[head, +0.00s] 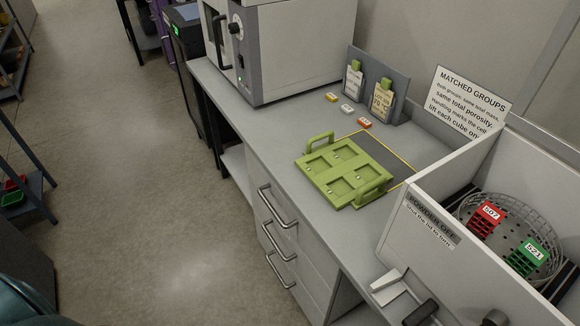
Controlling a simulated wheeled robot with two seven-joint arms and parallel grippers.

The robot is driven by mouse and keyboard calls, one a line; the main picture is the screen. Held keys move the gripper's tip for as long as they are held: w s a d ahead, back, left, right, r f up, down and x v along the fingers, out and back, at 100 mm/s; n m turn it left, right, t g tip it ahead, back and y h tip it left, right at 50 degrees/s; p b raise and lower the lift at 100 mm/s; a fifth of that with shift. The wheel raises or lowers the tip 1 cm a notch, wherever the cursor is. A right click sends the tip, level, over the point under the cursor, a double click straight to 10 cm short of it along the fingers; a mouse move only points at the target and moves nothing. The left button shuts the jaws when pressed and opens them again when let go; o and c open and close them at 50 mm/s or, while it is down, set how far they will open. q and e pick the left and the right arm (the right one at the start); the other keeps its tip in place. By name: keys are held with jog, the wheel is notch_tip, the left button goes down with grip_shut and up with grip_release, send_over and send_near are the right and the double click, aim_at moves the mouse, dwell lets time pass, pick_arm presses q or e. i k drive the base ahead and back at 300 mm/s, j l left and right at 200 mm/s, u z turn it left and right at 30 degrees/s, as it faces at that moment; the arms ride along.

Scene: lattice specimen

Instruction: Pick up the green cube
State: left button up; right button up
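The green cube (527,258) is a slatted lattice block with a white label that seems to read 521. It sits in a round grey mesh basket (467,215) inside an open white box at the right. A similar red cube (487,220), labelled 507, sits in the same basket, up and left of the green one, with a gap between them. Neither of my grippers can be made out in the head view.
The white box (400,228) has a tall front wall labelled POWDER OFF. A green tray (345,172) with two handles and empty recesses lies left of it on the grey counter (240,125). Small tags, a card holder and a grey machine (290,50) stand behind.

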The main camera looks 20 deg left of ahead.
aim_at(527, 257)
jog(key=u, duration=0.2)
jog(key=z, duration=1.3)
jog(key=k, duration=0.15)
jog(key=l+u, duration=0.05)
